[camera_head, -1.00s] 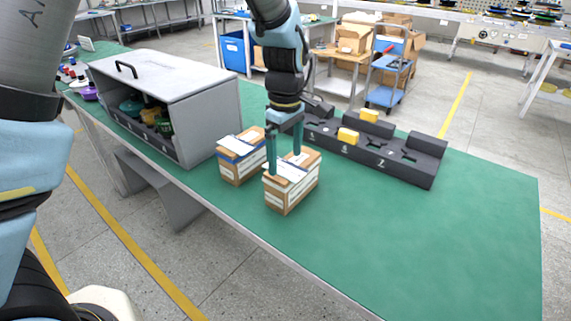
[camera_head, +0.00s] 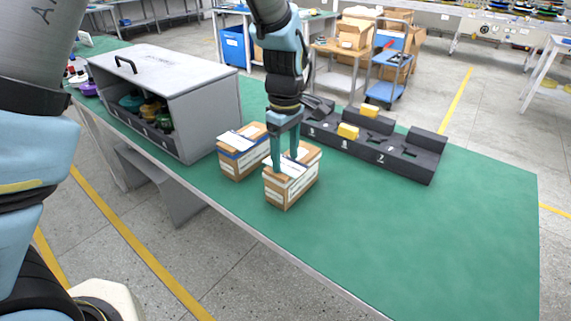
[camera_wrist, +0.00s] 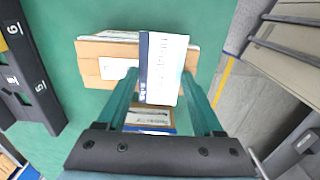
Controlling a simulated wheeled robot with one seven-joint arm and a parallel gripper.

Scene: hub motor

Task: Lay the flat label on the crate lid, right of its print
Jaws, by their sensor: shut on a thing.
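The flat label (camera_wrist: 165,70) is white with print and a dark blue strip along its left edge in the wrist view. It lies over the top of the right cardboard box (camera_head: 283,192); I cannot tell whether it still touches it. My gripper (camera_wrist: 161,78) is shut on the label, one finger at each long side. In the head view my gripper (camera_head: 285,160) points down at the box top. The grey crate (camera_head: 205,115) stands to the left, its lid (camera_head: 180,76) flat with a black handle at the left and faint dark print near the back edge.
A second cardboard box (camera_head: 240,160) with a white and blue sheet on top stands just left. A dark slotted rack (camera_head: 372,150) with yellow blocks stands behind. Coloured items fill the crate's open front. The green table (camera_head: 420,235) is clear at the right.

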